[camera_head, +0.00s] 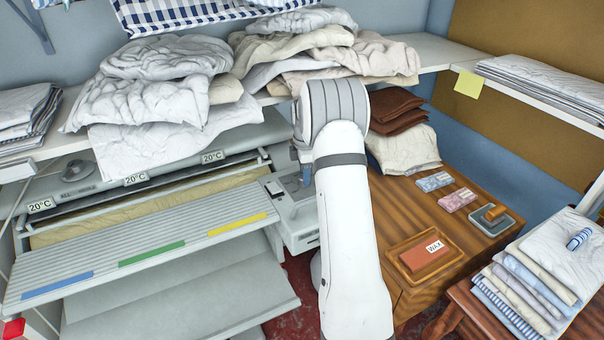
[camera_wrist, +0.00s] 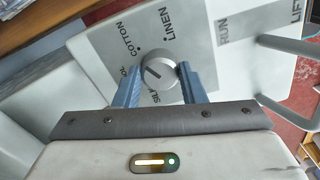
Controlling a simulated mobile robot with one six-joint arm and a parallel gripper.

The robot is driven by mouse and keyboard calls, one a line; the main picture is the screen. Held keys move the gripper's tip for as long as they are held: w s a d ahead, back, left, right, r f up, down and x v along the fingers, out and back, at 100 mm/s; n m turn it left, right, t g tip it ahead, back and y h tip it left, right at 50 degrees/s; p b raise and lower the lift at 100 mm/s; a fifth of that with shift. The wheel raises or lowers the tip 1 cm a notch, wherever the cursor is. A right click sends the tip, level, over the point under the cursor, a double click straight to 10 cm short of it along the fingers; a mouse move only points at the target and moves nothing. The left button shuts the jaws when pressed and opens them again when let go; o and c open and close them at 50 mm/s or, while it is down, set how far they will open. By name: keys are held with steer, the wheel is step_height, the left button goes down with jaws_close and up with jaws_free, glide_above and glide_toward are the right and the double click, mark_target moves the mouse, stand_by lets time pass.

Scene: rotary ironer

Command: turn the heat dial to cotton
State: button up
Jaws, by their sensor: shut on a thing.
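The heat dial (camera_wrist: 158,80) is a round grey knob on the ironer's control panel (camera_wrist: 105,42) in the wrist view. Its dark pointer line lies on its left side and points up-left, toward a partly hidden label ending in "OL", below COTTON. LINEN is printed above the dial, and SILK is partly covered below it. My gripper (camera_wrist: 160,72) is shut on the dial, one blue finger on each side. In the head view the control box (camera_head: 300,232) stands at the ironer's right end; my arm hides most of it and the dial.
RUN and LIFT labels and a grey bar handle (camera_wrist: 288,115) lie right of the dial. The ironer's feed board (camera_head: 120,262) extends left. A wooden cabinet (camera_head: 425,210) with a wax tray stands right of my arm.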

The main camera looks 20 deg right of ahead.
steer(key=shift+a, duration=0.2)
steer(key=shift+d+m, duration=0.2)
steer(key=shift+m, duration=0.1)
steer(key=shift+m+b, duration=0.3)
steer(key=shift+m, duration=0.3)
steer(key=m, duration=0.4)
steer(key=shift+s+d+b, duration=0.1)
steer(key=shift+b, duration=0.25)
steer(key=m, duration=0.4)
steer(key=shift+f, duration=0.1)
steer(key=m+b, duration=0.1)
steer(key=m, duration=1)
steer(key=shift+a+m, duration=0.2)
steer(key=shift+m, duration=0.2)
steer(key=m, duration=0.9)
steer(key=shift+a+f+m, duration=0.1)
steer(key=shift+a+m, duration=0.05)
steer(key=shift+m, duration=0.25)
steer(key=shift+m+b, duration=0.3)
steer(key=shift+m, duration=1.9)
